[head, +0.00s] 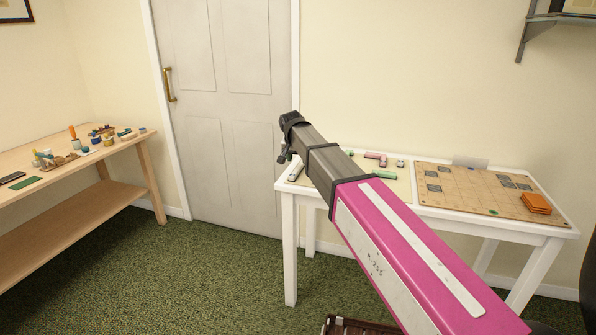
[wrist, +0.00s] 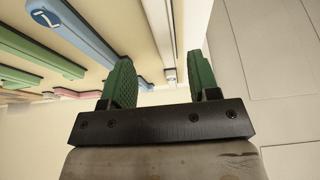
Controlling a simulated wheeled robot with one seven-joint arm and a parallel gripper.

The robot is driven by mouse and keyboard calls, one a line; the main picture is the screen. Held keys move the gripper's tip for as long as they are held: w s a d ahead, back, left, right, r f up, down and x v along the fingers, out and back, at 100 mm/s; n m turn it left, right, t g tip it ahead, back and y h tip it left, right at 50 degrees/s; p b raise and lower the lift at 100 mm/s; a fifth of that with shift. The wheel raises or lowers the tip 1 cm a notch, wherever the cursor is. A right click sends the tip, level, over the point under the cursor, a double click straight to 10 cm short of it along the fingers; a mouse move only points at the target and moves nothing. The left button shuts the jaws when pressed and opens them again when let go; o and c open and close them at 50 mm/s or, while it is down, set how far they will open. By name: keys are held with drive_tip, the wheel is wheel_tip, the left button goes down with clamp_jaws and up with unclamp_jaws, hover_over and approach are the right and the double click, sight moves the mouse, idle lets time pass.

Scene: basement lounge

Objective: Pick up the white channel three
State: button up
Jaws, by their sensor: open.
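A long, narrow white piece, which looks like the white channel (wrist: 169,50), lies on the cream surface in the wrist view. Its near end shows beyond the gap between my fingers, closer to the right finger. In the head view a white piece (head: 296,171) lies at the left end of the white table, left of my arm. My gripper (wrist: 162,72) is open, with its two green fingers apart and nothing held between them. In the head view my arm's dark end hangs by the table's left edge; the fingers are too small to make out. No number is readable on the white piece.
The white table (head: 560,231) also bears a green piece (head: 384,174), a pink piece (head: 375,156), a board (head: 460,190) with grey tiles and an orange stack (head: 536,203). A blue piece (wrist: 80,30) lies left in the wrist view. A wooden bench (head: 130,146) stands far left.

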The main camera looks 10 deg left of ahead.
sight(298, 167)
drive_tip(key=shift+a+x, duration=0.15)
drive_tip(key=shift+x, duration=1.2)
drive_tip(key=shift+a+x, duration=0.15)
drive_tip(key=shift+x, duration=1.2)
drive_tip(key=c, duration=1)
